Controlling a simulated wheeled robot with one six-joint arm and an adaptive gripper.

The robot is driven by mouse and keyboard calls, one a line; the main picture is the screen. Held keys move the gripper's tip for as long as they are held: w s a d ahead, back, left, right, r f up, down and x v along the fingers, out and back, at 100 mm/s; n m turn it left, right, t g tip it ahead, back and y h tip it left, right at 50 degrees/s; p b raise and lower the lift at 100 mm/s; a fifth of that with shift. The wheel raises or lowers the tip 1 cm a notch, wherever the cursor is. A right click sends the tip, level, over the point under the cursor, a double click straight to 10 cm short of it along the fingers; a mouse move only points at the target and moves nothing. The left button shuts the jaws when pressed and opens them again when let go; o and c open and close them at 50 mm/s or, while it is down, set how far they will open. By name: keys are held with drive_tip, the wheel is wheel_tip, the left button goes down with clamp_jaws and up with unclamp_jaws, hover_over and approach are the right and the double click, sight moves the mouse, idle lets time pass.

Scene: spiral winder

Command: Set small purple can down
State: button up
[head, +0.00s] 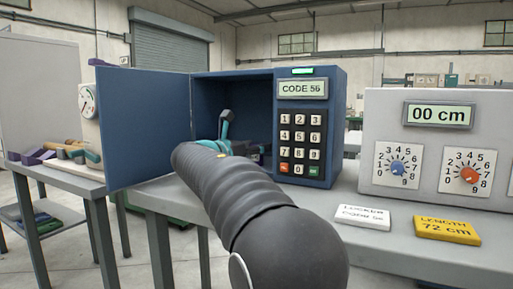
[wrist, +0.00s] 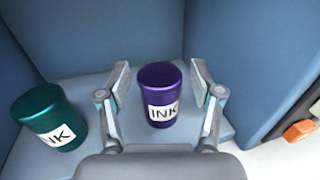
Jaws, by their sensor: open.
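In the wrist view, a small purple can (wrist: 160,88) with a white INK label stands upright on the locker floor. My gripper (wrist: 158,84) is open, with one finger on each side of the can and a visible gap on both sides. A teal ink can (wrist: 50,118) stands to the left of the left finger. In the head view, my arm reaches into the open blue locker (head: 180,20), and my gripper (head: 225,122) shows only in part. The purple can is mostly hidden there behind my arm.
The locker door (head: 148,110) stands open to the left. A keypad (head: 300,138) is on the locker's front right. A grey winder panel (head: 440,100) with dials stands at the right. A white card (head: 363,216) and a yellow card (head: 447,229) lie on the bench front.

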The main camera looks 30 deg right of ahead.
drive_tip(key=v, duration=1.1)
drive_tip(key=shift+s+a, duration=0.15)
drive_tip(key=shift+a, duration=0.2)
